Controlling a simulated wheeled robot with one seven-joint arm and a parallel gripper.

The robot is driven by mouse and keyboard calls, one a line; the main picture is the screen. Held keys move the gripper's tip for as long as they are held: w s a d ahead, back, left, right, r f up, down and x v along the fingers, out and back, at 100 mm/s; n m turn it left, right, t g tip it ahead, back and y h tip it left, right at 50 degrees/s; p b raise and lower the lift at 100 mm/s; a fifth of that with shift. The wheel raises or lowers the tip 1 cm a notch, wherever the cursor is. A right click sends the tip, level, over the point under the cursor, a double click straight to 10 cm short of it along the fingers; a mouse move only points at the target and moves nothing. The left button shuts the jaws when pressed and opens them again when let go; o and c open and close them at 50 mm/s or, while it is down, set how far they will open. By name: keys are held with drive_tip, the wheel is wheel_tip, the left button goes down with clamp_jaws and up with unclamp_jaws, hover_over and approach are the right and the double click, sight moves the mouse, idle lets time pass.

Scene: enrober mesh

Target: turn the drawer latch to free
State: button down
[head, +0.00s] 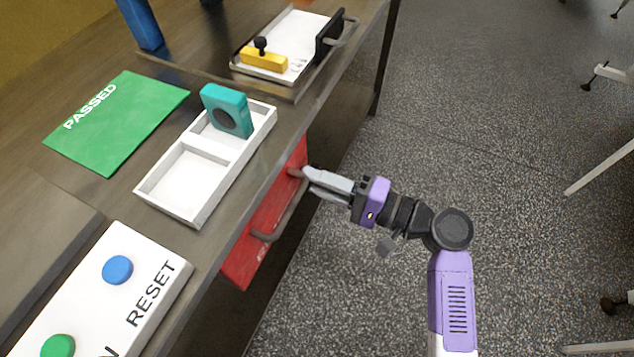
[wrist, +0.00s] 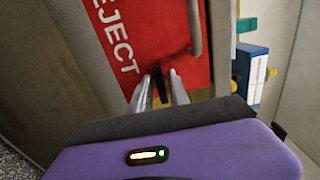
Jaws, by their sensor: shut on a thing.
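The red drawer (head: 250,238) is set in the front of the bench below the worktop, with a curved grey handle (head: 282,215). In the wrist view the drawer front (wrist: 150,40) reads "REJECT", and the handle (wrist: 194,28) shows at its upper right. A small dark latch (wrist: 159,86) stands out from the drawer front, near the handle's end. My gripper (head: 308,176) is at the drawer's upper far end. In the wrist view my gripper's fingers (wrist: 160,82) are on either side of the latch, shut on it. In the head view the latch is hidden by the fingers.
On the bench are a white two-part tray (head: 215,152) with a teal block (head: 230,98), a green "PASSED" mat (head: 115,140), and a white button panel (head: 130,300). A tray with a yellow block (head: 263,60) lies farther back. Open floor is to the right.

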idle(0.4)
drive_tip(key=c, duration=1.5)
unclamp_jaws()
drive_tip(key=shift+d, duration=0.1)
drive_tip(key=v, duration=0.7)
drive_tip(key=shift+s+d, duration=0.15)
drive_tip(key=shift+d, duration=0.15)
